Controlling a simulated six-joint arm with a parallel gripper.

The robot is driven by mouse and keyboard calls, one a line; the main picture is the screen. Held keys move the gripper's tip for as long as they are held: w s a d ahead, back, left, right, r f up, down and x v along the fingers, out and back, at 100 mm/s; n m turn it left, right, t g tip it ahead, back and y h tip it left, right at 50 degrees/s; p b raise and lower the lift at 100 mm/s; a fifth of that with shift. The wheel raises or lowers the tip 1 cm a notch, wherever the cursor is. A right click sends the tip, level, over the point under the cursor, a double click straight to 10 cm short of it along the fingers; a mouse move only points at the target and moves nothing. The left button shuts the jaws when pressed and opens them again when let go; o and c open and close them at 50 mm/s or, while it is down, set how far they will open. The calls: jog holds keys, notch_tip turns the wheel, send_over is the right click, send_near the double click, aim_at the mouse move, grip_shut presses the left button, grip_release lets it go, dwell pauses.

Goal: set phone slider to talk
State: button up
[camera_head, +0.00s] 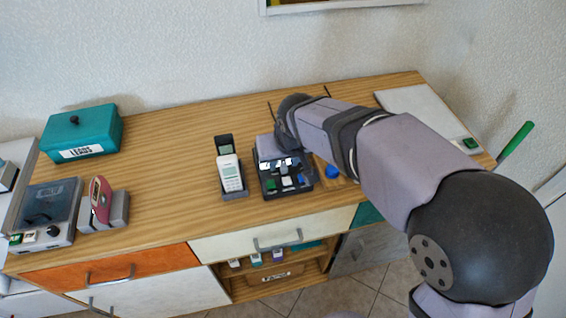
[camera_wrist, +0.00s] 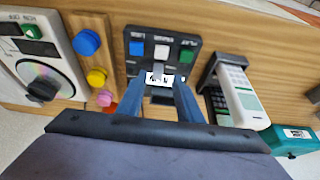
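A white handset phone (camera_head: 231,175) stands in a dark cradle left of a black button panel (camera_head: 270,185). In the wrist view the phone (camera_wrist: 242,98) lies right of my gripper. The panel (camera_wrist: 132,68) shows blue, white and green buttons along its far edge. A small grey upright piece (camera_wrist: 158,72) stands beside a white label on it; I cannot tell for certain that it is the slider. The fingers hide part of the panel. I cannot tell whether they touch it.
Blue (camera_wrist: 87,42), yellow (camera_wrist: 96,77) and pink knobs and a dial unit (camera_wrist: 50,60) lie left of the panel in the wrist view. A teal box (camera_head: 82,133) and a red item in a grey stand (camera_head: 103,210) are at the left. Bare wood lies between.

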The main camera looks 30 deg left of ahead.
jog(key=shift+v, duration=2.5)
jog(key=shift+a, duration=0.1)
jog(key=shift+n, duration=0.4)
jog(key=shift+n+g+h, duration=0.5)
jog(key=shift+g+h, duration=0.3)
jog(key=s+d+f, duration=0.1)
jog(key=f, duration=0.1)
jog(key=s+d+f, duration=0.2)
jog(key=f, duration=0.1)
jog(key=s+d+f, duration=0.1)
jog(key=d+f, duration=0.1)
jog(key=shift+s+d+f, duration=0.2)
jog(key=shift+s+d, duration=0.05)
jog(key=shift+s, duration=0.1)
jog(key=s+d+f+m+g+h+p, duration=0.1)
jog(key=s+d+m+p, duration=0.15)
jog(key=d, duration=0.85)
jog(key=s+d+f+m+g+h+p, duration=0.1)
jog(key=s+d+f+m, duration=0.15)
jog(key=d, duration=0.95)
jog(key=w+d+r+m+p, duration=0.2)
jog(key=d+r+m, duration=0.3)
jog(key=d, duration=0.5)
jog(key=shift+d+r+m, duration=0.2)
jog(key=shift+d+m, duration=0.2)
